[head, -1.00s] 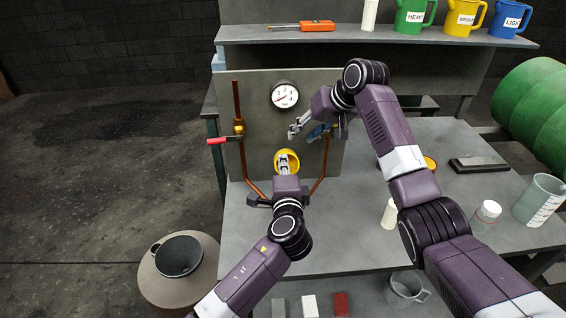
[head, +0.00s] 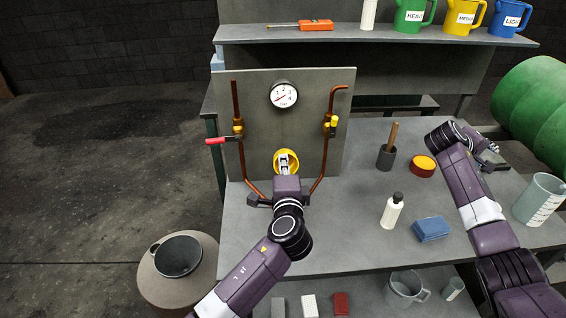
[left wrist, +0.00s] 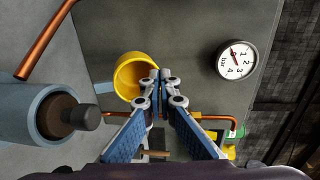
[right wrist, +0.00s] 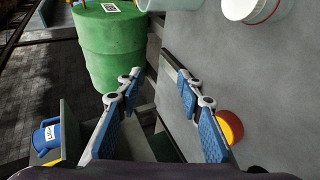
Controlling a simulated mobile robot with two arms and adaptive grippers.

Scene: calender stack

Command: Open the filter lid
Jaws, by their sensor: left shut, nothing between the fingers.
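The filter's round yellow lid (head: 293,155) sits low on the grey panel (head: 258,100), between two copper pipes. It also shows in the left wrist view (left wrist: 130,76), where its rim faces partly toward me. My left gripper (head: 284,166) is shut and empty, its fingertips in front of the lid. In the left wrist view, the fingertips (left wrist: 162,76) overlap the lid's right edge; I cannot tell whether they touch it. My right gripper (head: 492,158) is over the right side of the bench. In the right wrist view its fingers (right wrist: 158,78) are apart with nothing between them.
A pressure gauge (head: 284,95) is above the lid. A red-handled valve (head: 217,141) is on the left pipe, a yellow-handled one (head: 334,121) on the right. A white bottle (head: 391,211), blue block (head: 431,229) and dark cup (head: 386,158) stand on the bench.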

